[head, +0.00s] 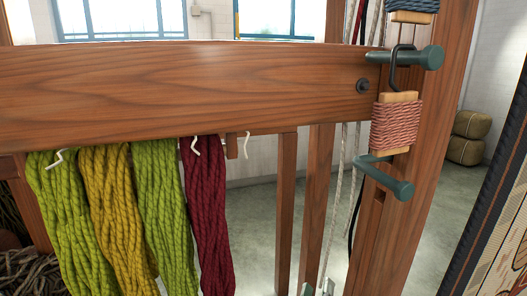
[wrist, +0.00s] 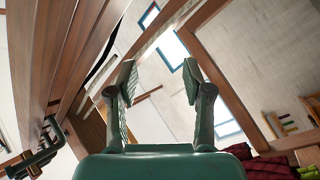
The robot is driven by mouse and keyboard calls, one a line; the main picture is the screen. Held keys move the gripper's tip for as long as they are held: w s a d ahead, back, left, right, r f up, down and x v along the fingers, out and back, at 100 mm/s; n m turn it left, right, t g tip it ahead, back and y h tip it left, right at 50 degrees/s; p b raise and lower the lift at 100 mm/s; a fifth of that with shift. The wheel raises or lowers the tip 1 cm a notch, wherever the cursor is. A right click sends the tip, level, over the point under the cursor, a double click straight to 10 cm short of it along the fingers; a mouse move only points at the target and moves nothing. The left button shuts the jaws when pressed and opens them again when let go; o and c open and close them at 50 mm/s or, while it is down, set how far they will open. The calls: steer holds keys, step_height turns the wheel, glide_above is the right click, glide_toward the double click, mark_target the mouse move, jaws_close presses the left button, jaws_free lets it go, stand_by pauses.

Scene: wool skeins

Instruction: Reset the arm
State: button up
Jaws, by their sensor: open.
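My gripper (wrist: 158,80) shows in the wrist view with its two fingers spread apart and nothing between them. Beyond the fingertips are the pale wall and a window, some way off. In the head view I cannot make out my gripper for sure; small grey-green tips at the bottom edge, right of centre, may be part of it. No thing is seen touching the fingers.
A thick wooden beam (head: 180,90) crosses the head view. Green, mustard and dark red skeins (head: 207,220) hang below it from white hooks. Dark green pegs (head: 385,180) stick out at right, beside a pink yarn-wound card (head: 396,125). Wooden posts (wrist: 60,60) stand left of my gripper.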

steer(key=s+d+f+n+g+y, duration=0.1)
steer(key=s+d+f+y, duration=0.15)
steer(key=s+f, duration=0.65)
steer(key=s+d+f+n+g+y, duration=0.1)
steer(key=s+f+y, duration=0.3)
steer(key=s+f, duration=0.5)
steer(key=s+d+r+m, duration=0.1)
steer(key=s+m, duration=0.2)
steer(key=s, duration=0.9)
steer(key=s+d+r+m+g, duration=0.1)
steer(key=s+d+r+m, duration=0.1)
steer(key=s, duration=1)
steer(key=shift+d+m, duration=0.2)
steer(key=shift+m, duration=0.5)
